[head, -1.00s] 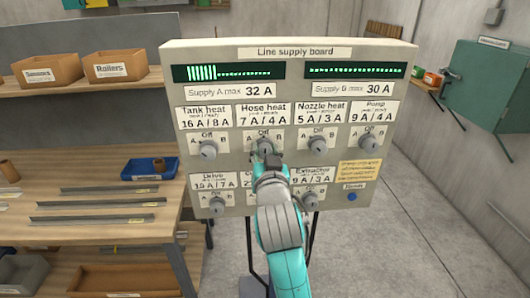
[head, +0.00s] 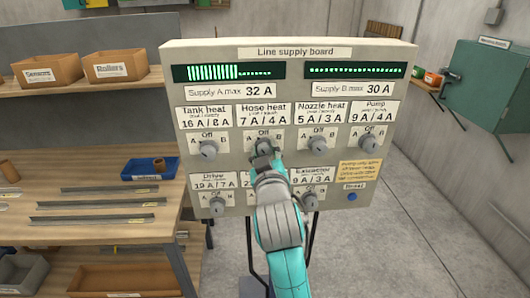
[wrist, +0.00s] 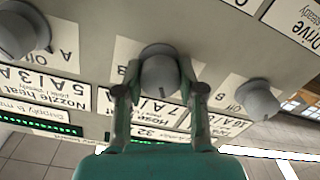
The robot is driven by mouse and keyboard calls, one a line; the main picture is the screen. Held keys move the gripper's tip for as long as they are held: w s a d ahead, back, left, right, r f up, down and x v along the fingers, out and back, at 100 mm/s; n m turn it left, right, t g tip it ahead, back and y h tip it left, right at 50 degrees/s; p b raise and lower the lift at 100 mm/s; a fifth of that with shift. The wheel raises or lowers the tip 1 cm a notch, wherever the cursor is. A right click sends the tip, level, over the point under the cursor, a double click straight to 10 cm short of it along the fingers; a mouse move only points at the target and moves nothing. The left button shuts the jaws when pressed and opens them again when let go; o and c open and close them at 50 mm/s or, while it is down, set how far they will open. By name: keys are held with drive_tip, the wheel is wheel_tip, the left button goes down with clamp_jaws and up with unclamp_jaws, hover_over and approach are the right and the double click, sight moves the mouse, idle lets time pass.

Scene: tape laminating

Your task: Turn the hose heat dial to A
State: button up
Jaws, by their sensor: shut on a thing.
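The supply board (head: 297,48) faces me with rows of grey dials. The hose heat dial (wrist: 160,72) is in the upper row, second from the left, under the label "Hose heat 7 A / 4 A" (head: 263,115). In the head view my gripper (head: 265,148) covers most of it. In the wrist view my gripper (wrist: 160,82) has one finger on each side of the dial and is shut on it. The dial's letter marks are partly hidden by the fingers, so I cannot tell its setting for sure.
The tank heat dial (head: 208,149) and nozzle heat dial (head: 318,143) flank it closely. The Supply A display (head: 229,72) shows tall bars on its left part; the Supply B display (head: 355,70) shows low bars. A blue button (head: 352,197) is lower right. A workbench (head: 110,190) stands left.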

drive_tip(key=shift+n, duration=1.2)
drive_tip(key=o, duration=1.1)
drive_tip(key=shift+o, duration=0.2)
drive_tip(key=s, duration=1.2)
